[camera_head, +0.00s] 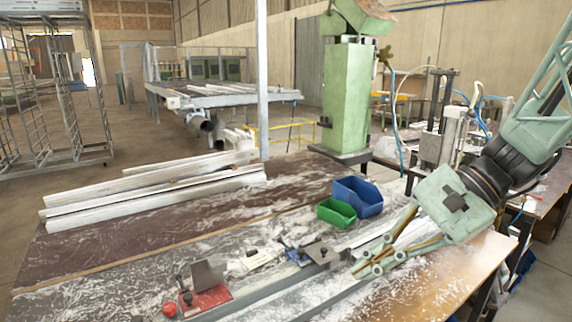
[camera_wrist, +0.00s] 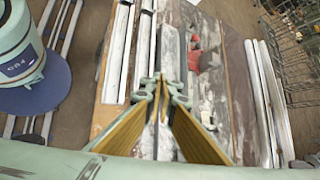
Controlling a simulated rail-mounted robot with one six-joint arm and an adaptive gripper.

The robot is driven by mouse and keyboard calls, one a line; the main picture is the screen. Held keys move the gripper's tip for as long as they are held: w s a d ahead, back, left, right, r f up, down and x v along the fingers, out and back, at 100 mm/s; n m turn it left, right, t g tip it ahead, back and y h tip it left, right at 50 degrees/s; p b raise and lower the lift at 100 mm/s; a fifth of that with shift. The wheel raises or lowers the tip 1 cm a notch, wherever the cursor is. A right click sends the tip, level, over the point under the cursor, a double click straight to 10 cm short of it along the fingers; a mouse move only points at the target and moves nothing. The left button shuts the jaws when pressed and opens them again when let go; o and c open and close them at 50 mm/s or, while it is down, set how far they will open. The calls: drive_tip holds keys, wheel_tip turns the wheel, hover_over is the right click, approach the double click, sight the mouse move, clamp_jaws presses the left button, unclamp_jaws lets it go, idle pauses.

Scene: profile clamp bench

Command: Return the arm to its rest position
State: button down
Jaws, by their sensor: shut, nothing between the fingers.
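My gripper (camera_head: 365,264) hangs at the end of my arm on the right of the head view, above the bench and its long metal profile rail (camera_head: 290,292). In the wrist view my gripper (camera_wrist: 162,84) shows its two yellow-brown finger pads meeting at the tips, with nothing between them. The bench (camera_head: 120,250) lies beneath, strewn with white shavings. A red-based clamp (camera_head: 207,300) stands on the bench to the left of my gripper, and its red part also shows in the wrist view (camera_wrist: 194,57). The gap between the fingertips and the rail is hard to judge.
A green bin (camera_head: 336,213) and a blue bin (camera_head: 357,198) stand behind my gripper. White profiles (camera_head: 150,190) lie on the bench at left. A green machine column (camera_head: 347,100) rises behind the bench. Metal fixtures (camera_head: 441,135) stand close to my arm at right.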

drive_tip(key=s+d+r+n+t+h, duration=0.1)
drive_tip(key=s+d+r+n+h, duration=0.1)
drive_tip(key=s, duration=0.5)
drive_tip(key=s+d+r+n+t+h, duration=0.1)
drive_tip(key=s+r+n+h, duration=0.1)
drive_tip(key=s+n+h, duration=0.2)
drive_tip(key=s+d+r+n+t+h, duration=0.1)
drive_tip(key=s+d+r+n+h, duration=0.1)
drive_tip(key=s, duration=0.8)
drive_tip(key=shift+d+r+n+t+h, duration=0.35)
drive_tip(key=shift+n+h, duration=0.25)
drive_tip(key=shift+n, duration=0.7)
drive_tip(key=shift+f, duration=0.1)
